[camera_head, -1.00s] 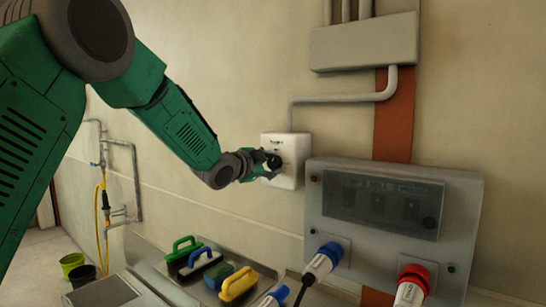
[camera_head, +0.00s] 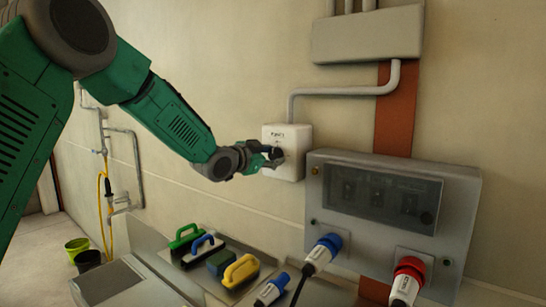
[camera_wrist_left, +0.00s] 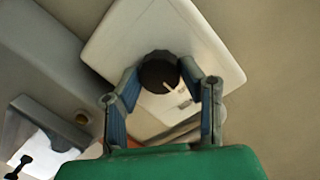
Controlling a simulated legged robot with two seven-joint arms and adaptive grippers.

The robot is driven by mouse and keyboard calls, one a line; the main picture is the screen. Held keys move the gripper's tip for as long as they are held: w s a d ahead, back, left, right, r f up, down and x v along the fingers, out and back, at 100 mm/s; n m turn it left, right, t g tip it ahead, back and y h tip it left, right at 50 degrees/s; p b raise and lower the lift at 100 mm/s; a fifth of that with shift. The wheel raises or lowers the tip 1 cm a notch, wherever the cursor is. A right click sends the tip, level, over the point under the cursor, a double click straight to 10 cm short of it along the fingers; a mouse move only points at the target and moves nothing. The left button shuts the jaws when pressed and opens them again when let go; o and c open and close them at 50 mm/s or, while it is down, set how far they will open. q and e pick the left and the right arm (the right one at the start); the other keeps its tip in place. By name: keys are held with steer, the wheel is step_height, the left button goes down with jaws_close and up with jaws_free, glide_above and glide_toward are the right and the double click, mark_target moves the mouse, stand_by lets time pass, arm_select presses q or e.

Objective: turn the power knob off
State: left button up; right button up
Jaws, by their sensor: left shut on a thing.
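The white power box (camera_head: 298,137) is fixed to the wall in the middle of the head view, and also shows tilted in the left wrist view (camera_wrist_left: 135,35). Its round black power knob (camera_wrist_left: 158,74) has a white pointer line, which points to the lower right in the left wrist view. My left gripper (camera_head: 272,155) is at the box front, shut on the knob, with a finger on each side of it in the left wrist view (camera_wrist_left: 163,80). In the head view the fingers largely hide the knob. My right gripper is not in view.
A grey socket panel (camera_head: 465,215) with a blue plug (camera_head: 323,252) and a red plug (camera_head: 408,279) is right of and below the box. A grey conduit (camera_head: 345,91) runs above. Handled brushes or floats (camera_head: 240,270) lie below.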

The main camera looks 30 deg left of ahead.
arm_select(q)
steer(key=shift+s+f, duration=0.1)
steer(key=shift+f, duration=0.4)
steer(key=o, duration=1.1)
steer(key=shift+o, duration=0.2)
steer(key=shift+a+r, duration=0.15)
steer(key=shift+r, duration=0.05)
steer(key=shift+r, duration=0.1)
steer(key=shift+s, duration=0.35)
steer(key=s+a+r, duration=0.1)
steer(key=s, duration=1)
steer(key=shift+r, duration=0.1)
